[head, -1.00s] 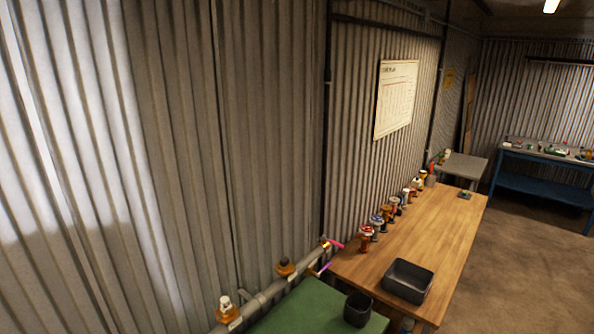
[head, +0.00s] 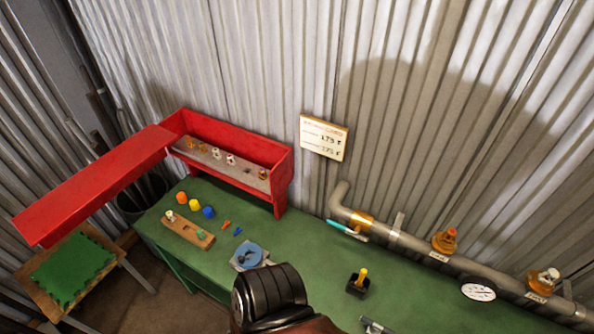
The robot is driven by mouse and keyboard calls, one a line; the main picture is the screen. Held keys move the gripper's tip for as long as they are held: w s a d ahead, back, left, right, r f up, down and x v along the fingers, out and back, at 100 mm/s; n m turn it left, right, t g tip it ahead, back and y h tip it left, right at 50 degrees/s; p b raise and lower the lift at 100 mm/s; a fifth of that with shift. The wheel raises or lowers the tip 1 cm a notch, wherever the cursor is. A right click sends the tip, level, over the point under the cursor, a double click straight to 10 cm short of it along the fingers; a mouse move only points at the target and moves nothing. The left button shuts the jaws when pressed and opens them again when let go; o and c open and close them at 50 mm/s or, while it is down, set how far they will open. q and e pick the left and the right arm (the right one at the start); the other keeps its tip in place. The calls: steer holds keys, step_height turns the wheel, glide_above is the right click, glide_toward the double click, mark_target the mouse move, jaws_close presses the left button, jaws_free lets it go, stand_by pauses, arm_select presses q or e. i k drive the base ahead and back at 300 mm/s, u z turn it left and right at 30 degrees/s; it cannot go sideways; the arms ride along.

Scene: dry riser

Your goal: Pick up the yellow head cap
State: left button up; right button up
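The yellow head cap (head: 195,204) stands on the green bench (head: 310,262) at its left end. It sits between an orange cap (head: 181,198) and a blue cap (head: 208,212), all small and close together. Neither of my grippers can be made out in the head view. A dark ribbed rounded shape at the lower middle hides part of the bench front.
A wooden block (head: 188,231) with small pieces lies in front of the caps. A red shelf (head: 225,137) stands behind them, its red flap (head: 95,187) reaching left. A black block with a yellow piece (head: 358,283) and a grey pipe (head: 415,243) are to the right.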

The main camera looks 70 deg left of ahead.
mark_target(195, 206)
steer(key=u, duration=0.75)
steer(key=k, duration=1.05)
steer(key=u, duration=1.65)
steer(key=i, duration=0.8)
steer(key=z, duration=2.75)
